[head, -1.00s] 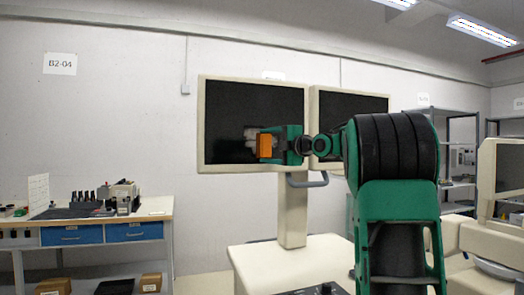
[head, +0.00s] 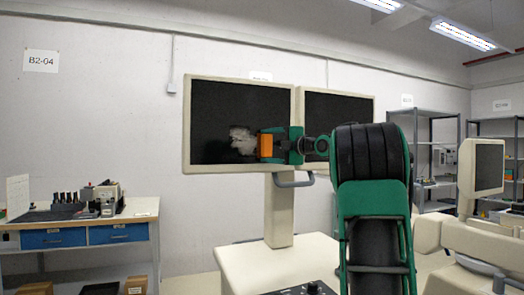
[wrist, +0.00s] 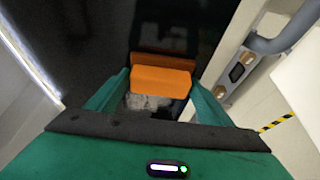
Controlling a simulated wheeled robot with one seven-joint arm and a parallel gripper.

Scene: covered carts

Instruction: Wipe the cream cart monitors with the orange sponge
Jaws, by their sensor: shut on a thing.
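The cream cart carries two dark monitors side by side, the left monitor (head: 215,108) and the right monitor (head: 338,112), both in cream frames. A pale grey smudge (head: 242,142) shows on the left screen's lower right part. My gripper (head: 272,145) is shut on the orange sponge (head: 265,145), just right of the smudge. In the wrist view the sponge (wrist: 162,80) sits between the green fingers, facing the dark screen, with part of the smudge (wrist: 148,102) beside it. I cannot tell whether the sponge touches the glass.
A grey handle (head: 294,180) sits under the monitors on the cream column (head: 279,212). A workbench (head: 80,235) with blue drawers stands at the left. Another cream cart with a monitor (head: 489,165) and grey shelves (head: 425,140) are at the right.

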